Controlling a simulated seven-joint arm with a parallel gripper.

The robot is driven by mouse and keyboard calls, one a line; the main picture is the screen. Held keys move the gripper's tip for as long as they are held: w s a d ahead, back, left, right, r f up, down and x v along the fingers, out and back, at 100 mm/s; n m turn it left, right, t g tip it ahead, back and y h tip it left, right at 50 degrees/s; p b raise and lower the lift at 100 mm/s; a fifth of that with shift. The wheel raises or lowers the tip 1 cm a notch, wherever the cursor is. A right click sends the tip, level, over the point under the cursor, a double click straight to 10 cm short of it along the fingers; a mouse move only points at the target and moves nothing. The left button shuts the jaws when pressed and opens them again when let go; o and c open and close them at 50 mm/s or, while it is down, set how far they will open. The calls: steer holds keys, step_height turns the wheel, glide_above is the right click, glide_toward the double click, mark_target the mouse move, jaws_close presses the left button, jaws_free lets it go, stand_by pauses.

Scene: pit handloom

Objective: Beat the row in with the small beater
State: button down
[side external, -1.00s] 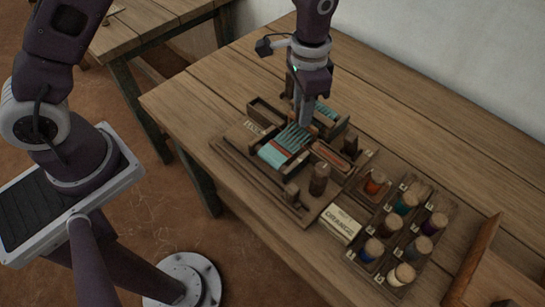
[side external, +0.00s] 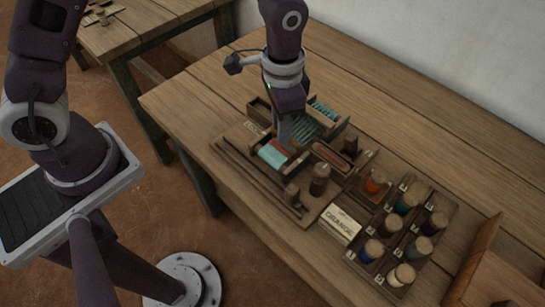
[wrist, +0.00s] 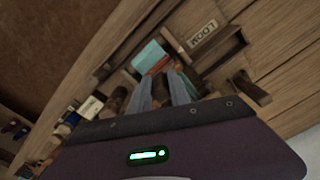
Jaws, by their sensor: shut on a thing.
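The small loom (side external: 247,167) lies on the bench. Its woven teal cloth (side external: 273,153) is at the near left end, with an orange-red row (side external: 293,146) along the cloth's edge. Bare teal warp threads (side external: 318,127) run behind my gripper. My gripper (side external: 284,138) is low over the loom, at the cloth's edge. In the wrist view, my gripper's fingers (wrist: 163,80) point at the orange row (wrist: 160,66) beside the teal cloth (wrist: 150,54). My gripper is shut on the small beater, which is mostly hidden by the fingers; contact with the row cannot be told.
A card reading ORANGE (side external: 340,223) lies right of the loom. A wooden peg (side external: 319,180) stands close by. The bench behind is clear.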

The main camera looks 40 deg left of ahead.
steer(key=c, duration=2.1)
jaws_free()
steer(key=shift+s+d+f, duration=0.1)
steer(key=shift+s+d, duration=0.1)
steer(key=shift+s, duration=0.35)
steer(key=shift+c, duration=0.2)
steer(key=shift+w+d, duration=0.2)
steer(key=shift+w, duration=3.7)
jaws_close()
steer(key=o, duration=0.9)
jaws_free()
steer(key=shift+o, duration=0.2)
steer(key=shift+a, duration=0.15)
step_height(320, 180, up, 7)
steer(key=shift+f, duration=0.2)
steer(key=shift+a, duration=0.1)
